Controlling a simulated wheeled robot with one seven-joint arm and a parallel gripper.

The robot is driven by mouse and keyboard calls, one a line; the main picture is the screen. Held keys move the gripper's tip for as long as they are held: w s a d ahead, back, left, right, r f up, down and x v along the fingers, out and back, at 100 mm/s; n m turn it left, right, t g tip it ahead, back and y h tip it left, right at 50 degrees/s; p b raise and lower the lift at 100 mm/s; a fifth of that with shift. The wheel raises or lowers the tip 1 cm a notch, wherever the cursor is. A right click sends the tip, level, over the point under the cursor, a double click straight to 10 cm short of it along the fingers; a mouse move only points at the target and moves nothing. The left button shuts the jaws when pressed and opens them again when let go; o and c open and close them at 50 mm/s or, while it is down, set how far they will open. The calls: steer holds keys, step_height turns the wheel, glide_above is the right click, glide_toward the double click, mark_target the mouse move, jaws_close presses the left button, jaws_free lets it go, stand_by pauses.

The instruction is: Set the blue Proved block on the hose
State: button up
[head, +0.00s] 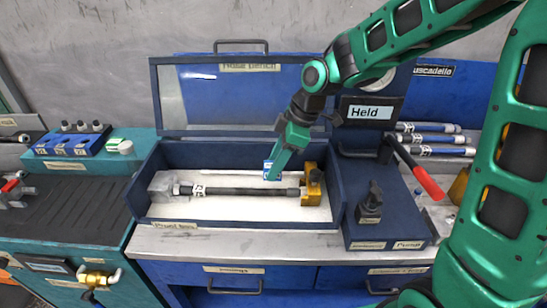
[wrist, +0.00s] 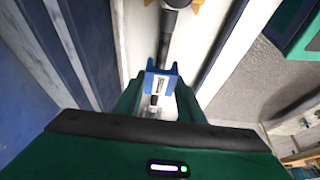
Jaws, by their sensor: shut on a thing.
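The blue block (head: 267,169) with a white label is between the fingers of my gripper (head: 273,174), which is shut on it. It also shows in the wrist view (wrist: 161,84), in line with the hose (wrist: 164,48). In the head view the dark hose (head: 240,191) lies lengthwise in the open test box, between a grey metal fitting (head: 164,186) on the left and a yellow fitting (head: 312,185) on the right. The block appears just above the hose, towards its right end. I cannot tell whether they touch.
The blue test box (head: 184,224) has raised walls and an open lid with a clear window (head: 240,98). A pump unit with a red-handled lever (head: 425,180) stands to its right. Several blue blocks (head: 68,143) sit on the left cabinet. Spare hoses (head: 435,139) lie back right.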

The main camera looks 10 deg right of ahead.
steer(key=shift+f, duration=2.45)
steer(key=shift+s+d+f, duration=0.1)
steer(key=shift+f, duration=1.4)
steer(key=o, duration=1.1)
steer(key=v, duration=1)
steer(key=shift+d+r, duration=0.2)
steer(key=shift+r, duration=0.15)
